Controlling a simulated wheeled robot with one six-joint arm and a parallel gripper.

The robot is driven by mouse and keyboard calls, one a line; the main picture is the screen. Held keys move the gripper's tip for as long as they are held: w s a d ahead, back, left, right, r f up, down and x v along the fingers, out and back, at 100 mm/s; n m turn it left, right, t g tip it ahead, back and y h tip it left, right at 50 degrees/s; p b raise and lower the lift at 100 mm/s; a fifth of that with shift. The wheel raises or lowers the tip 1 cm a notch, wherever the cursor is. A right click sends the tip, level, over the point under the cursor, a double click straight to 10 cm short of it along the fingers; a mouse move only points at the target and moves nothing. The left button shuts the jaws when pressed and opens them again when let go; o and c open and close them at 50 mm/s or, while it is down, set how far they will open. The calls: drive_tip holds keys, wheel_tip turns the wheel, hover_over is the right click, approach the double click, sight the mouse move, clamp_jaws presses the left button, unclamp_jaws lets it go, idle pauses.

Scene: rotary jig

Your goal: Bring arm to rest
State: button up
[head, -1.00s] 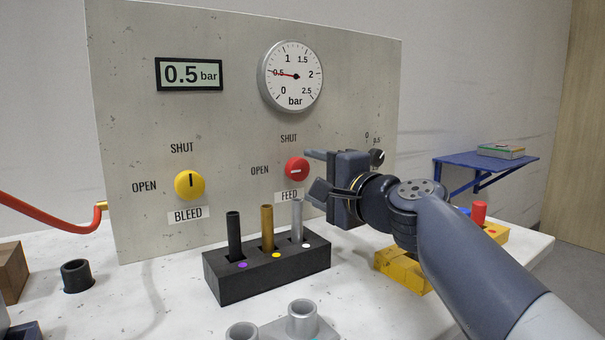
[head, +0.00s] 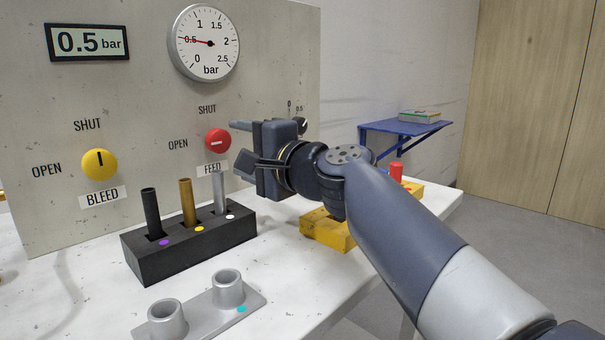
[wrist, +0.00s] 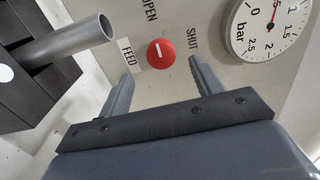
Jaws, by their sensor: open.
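My gripper (head: 240,146) is open and empty in front of the panel, close to the red FEED knob (head: 218,141). In the wrist view its two fingers (wrist: 160,84) stand apart, with the red knob (wrist: 160,53) beyond and between them, not gripped. The white mark on the FEED knob points toward OPEN. My arm reaches in from the lower right. The yellow BLEED knob (head: 99,164) has its mark upright, toward SHUT.
The gauge (head: 203,42) and the display (head: 87,42) read 0.5 bar. A black block (head: 170,255) holds three tubes below my gripper. A grey two-socket fixture (head: 205,306), a yellow block (head: 330,231) and a blue wall shelf (head: 408,134) are nearby.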

sight(220, 142)
drive_tip(key=x, duration=0.8)
drive_tip(key=shift+w+a, duration=0.25)
